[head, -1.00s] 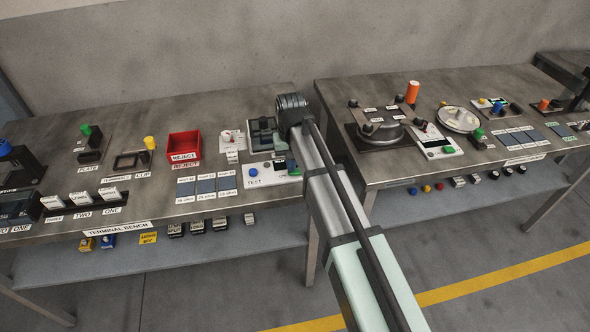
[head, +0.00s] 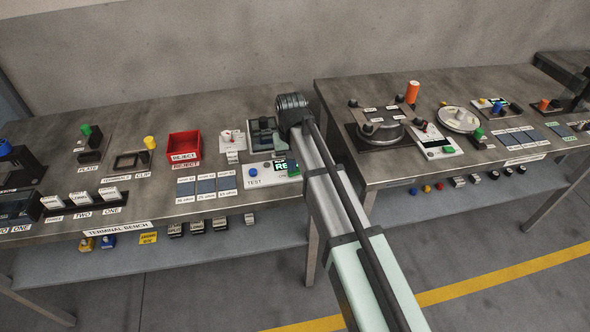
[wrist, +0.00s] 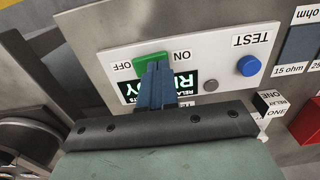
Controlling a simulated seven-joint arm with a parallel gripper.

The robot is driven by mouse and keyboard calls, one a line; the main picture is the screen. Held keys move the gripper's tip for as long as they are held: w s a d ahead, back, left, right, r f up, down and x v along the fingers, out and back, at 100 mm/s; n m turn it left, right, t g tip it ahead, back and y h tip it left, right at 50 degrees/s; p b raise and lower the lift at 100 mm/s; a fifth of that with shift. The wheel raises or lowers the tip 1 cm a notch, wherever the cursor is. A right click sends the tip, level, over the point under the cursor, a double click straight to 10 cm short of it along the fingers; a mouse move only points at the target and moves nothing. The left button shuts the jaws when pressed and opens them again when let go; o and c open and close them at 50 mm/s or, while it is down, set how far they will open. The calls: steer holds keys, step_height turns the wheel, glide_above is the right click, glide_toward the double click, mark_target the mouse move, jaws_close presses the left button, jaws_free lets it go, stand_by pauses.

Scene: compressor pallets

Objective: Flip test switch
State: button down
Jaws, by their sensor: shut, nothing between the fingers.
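The white test panel (head: 262,182) stands on the front right of the left bench, with a blue button (head: 252,172) beside the word TEST. In the wrist view, where the panel (wrist: 215,60) appears upside down, a green switch (wrist: 142,60) sits between the OFF and ON labels. My gripper (wrist: 155,66) is shut and empty, its fingertips over the green switch; I cannot tell whether they touch it. The fingers partly cover a lit display (wrist: 187,84) with RELAY and green lettering.
A grey fixture (head: 262,134) stands behind the panel. A red reject bin (head: 184,146) and several dark ohm pads (head: 206,186) lie to the left. The right bench (head: 350,85) holds a round metal part (head: 381,130). A gap separates the benches.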

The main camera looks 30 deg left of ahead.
step_height(320, 180, up, 6)
stand_by(0.8)
stand_by(0.4)
steer(key=w+d+f+m+t+y, duration=0.15)
steer(key=w+d+f+y, duration=0.25)
steer(key=w+d+f, duration=0.65)
steer(key=s+d+f+m+g+h, duration=0.15)
steer(key=s+d+f, duration=0.35)
steer(key=d+f, duration=0.55)
steer(key=s+d+f+m+g, duration=0.2)
steer(key=s+d+f, duration=0.4)
steer(key=d+f, duration=0.45)
steer(key=s+d+f+m+g, duration=0.1)
steer(key=s+d+f, duration=0.5)
steer(key=s+d, duration=0.2)
steer(key=s+d+f+m+g+h, duration=0.1)
steer(key=s+d+f+g, duration=0.1)
steer(key=s+d+f, duration=0.4)
steer(key=s+d+f+m+g+h, duration=0.1)
steer(key=s+d+f, duration=0.4)
steer(key=s+d, duration=0.5)
steer(key=s+m, duration=0.1)
steer(key=s, duration=0.2)
steer(key=shift+s+d+f+g, duration=0.2)
steer(key=shift+d+f+g, duration=0.05)
steer(key=shift+f+g, duration=0.15)
